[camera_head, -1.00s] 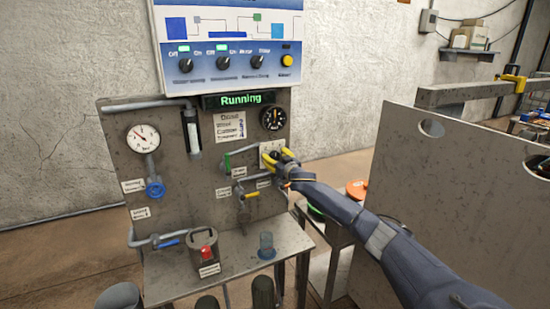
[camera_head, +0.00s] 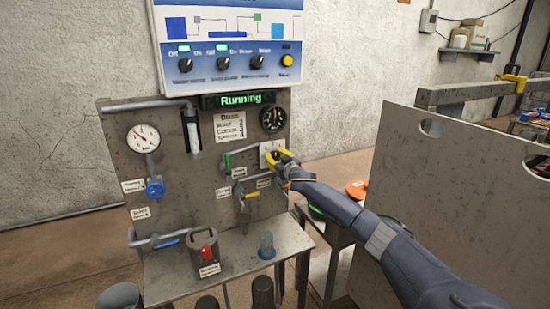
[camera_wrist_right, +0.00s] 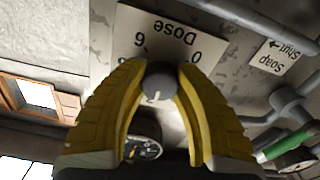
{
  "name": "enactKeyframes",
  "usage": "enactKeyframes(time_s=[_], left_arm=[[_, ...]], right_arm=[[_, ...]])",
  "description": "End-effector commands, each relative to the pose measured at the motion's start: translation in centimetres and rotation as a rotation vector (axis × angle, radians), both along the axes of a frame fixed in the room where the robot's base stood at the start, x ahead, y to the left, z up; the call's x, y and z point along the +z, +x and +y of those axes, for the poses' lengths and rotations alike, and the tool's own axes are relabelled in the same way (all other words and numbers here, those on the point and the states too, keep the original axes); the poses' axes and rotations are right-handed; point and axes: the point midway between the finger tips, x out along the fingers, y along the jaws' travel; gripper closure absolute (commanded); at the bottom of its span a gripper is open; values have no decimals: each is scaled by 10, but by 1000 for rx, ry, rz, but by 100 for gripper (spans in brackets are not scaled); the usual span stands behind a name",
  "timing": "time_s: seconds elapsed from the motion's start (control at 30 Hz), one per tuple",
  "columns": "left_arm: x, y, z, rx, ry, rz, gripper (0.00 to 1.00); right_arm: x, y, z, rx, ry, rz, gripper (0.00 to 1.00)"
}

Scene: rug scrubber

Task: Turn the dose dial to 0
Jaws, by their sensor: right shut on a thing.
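The dose dial is a round grey knob (camera_wrist_right: 160,82) on a white plate marked "Dose" (camera_wrist_right: 185,35), which appears upside down in the right wrist view. The plate shows a 0 on the right and a 6 on the left in that view. A short pale line on the knob points toward the bottom of the picture. My right gripper (camera_head: 279,157) is shut on the knob, with a yellow finger on each side of it. In the head view the fingers hide most of the knob, and the plate (camera_head: 265,148) shows behind them. My left gripper is not in view.
The grey panel around the dial carries a green-handled valve (camera_head: 229,160), a yellow-handled valve (camera_head: 251,195), a black gauge (camera_head: 272,118) and a "Running" display (camera_head: 240,99). A large grey board (camera_head: 460,200) stands to the right of my right arm.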

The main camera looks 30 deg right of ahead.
Motion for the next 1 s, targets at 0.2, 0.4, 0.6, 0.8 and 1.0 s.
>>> enactKeyframes(time_s=[0.2, 0.4, 0.6, 0.8, 1.0], left_arm=[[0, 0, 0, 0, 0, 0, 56], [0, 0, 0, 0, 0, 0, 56], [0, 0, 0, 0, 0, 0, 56], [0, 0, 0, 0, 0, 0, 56], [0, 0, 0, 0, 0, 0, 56]], right_arm=[[0, 0, 0, 0, -158, 18, 100], [0, 0, 0, 0, -347, 39, 100], [0, 0, 0, 0, -538, 61, 100], [0, 0, 0, 0, -725, 82, 100], [0, 0, 0, 0, -916, 104, 100]])
